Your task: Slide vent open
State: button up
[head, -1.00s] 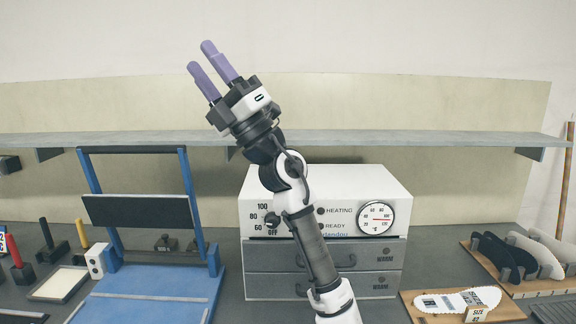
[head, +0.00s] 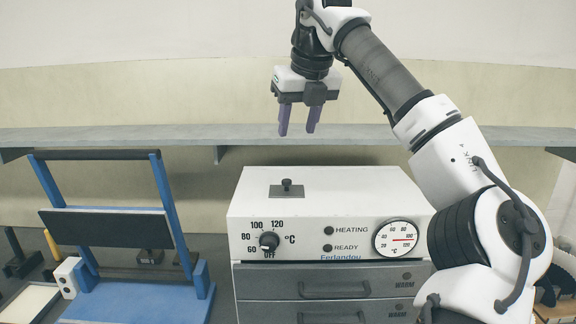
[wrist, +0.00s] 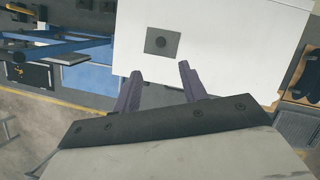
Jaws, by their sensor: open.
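The vent is a small dark grey plate (head: 276,191) with a black knob (head: 287,184) standing on it, on the white top of the heater box (head: 345,184). My gripper (head: 299,133) hangs fingers down above the box, a clear gap over the knob. Its two purple fingers are apart with nothing between them. In the wrist view my gripper (wrist: 160,70) also shows open. Nothing hides the vent.
A grey shelf (head: 400,136) runs along the wall behind the box. A blue frame stand (head: 161,210) is at the left. The box front has a temperature knob (head: 269,241), a dial (head: 395,239) and grey drawers (head: 335,283). The rest of the box top is clear.

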aim_at(287, 180)
jog(key=p+x, duration=0.3)
jog(key=x, duration=1)
jog(key=shift+f, duration=0.4)
jog(key=shift+c, duration=0.3)
grip_shut()
